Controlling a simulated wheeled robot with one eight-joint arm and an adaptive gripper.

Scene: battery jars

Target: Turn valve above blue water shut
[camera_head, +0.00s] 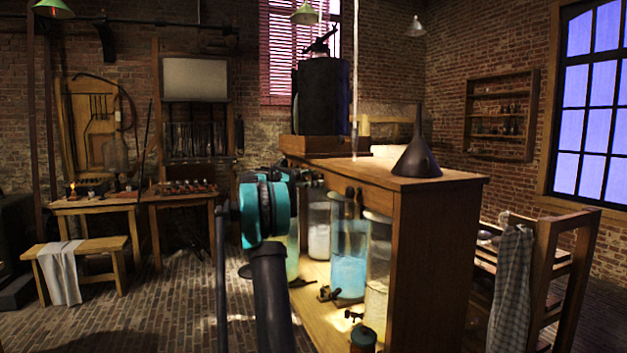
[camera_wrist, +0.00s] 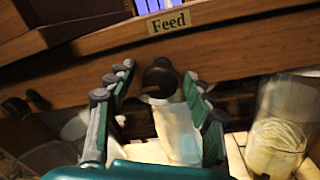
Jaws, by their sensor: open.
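The jar of blue water (camera_head: 349,258) stands on the lower shelf of a wooden bench. A dark valve (camera_head: 350,194) sits above it, small and partly unclear. In the wrist view, my gripper (camera_wrist: 158,76) is open, its two fingers spread on either side of a dark rounded valve (camera_wrist: 159,80) below the bench edge. A pale jar (camera_wrist: 178,132) is under this valve; its blue colour does not show clearly there. I cannot tell whether the fingers touch the valve.
A label reading "Feed" (camera_wrist: 182,20) is on the bench edge. A jar with cream-coloured contents (camera_wrist: 273,146) stands to the right. A funnel (camera_head: 417,155) and a black tank (camera_head: 322,98) stand on the bench top (camera_head: 370,174). A wooden chair (camera_head: 546,265) is at the right.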

